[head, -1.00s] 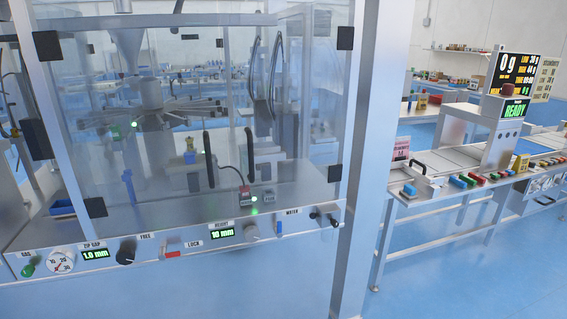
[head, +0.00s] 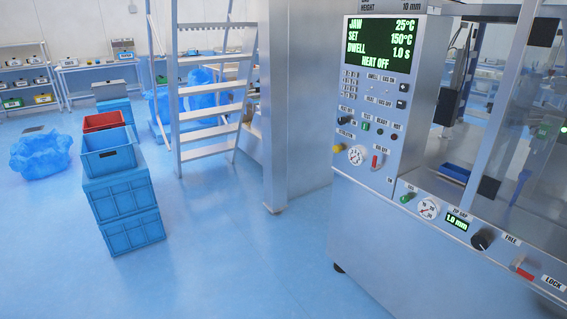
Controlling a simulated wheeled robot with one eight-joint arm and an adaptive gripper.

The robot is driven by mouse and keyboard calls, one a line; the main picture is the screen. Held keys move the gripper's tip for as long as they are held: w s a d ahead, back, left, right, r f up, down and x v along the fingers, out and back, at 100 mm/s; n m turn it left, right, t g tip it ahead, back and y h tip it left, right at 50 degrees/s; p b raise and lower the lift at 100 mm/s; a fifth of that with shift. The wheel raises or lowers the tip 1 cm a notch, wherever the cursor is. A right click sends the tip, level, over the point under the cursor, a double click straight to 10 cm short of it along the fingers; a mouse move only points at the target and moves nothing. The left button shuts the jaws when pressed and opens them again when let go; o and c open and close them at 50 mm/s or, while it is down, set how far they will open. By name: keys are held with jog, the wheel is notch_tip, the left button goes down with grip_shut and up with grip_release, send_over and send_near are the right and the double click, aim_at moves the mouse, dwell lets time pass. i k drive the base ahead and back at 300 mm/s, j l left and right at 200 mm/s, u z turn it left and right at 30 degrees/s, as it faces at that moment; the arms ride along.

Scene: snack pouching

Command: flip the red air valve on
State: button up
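A small red lever (head: 376,161) stands roughly upright on the front of the control panel (head: 391,95), just right of a round dial gauge (head: 357,155). A label just below it seems to read ON; the lettering is too small to be sure which position the lever is in. Another red handle (head: 522,267) sits lower right on the machine's front, between the FREE and LOCK labels. The panel's screen (head: 382,46) reads JAW 25°C, SET 150°C, DWELL 1.0 s and HEAT OFF. My gripper is not in view.
Stacked blue crates (head: 123,200) with a red bin (head: 104,121) stand at the left. A ladder (head: 212,100) and a wide metal post (head: 297,100) stand behind. A blue bag (head: 41,154) lies far left. The blue floor (head: 240,260) before the machine is clear.

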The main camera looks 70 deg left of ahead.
aim_at(374, 168)
jog(key=u, duration=1.95)
jog(key=i+j+z, duration=0.35)
jog(key=i+j, duration=0.15)
jog(key=i+j+z, duration=0.35)
jog(key=i+j, duration=0.25)
jog(key=j, duration=0.1)
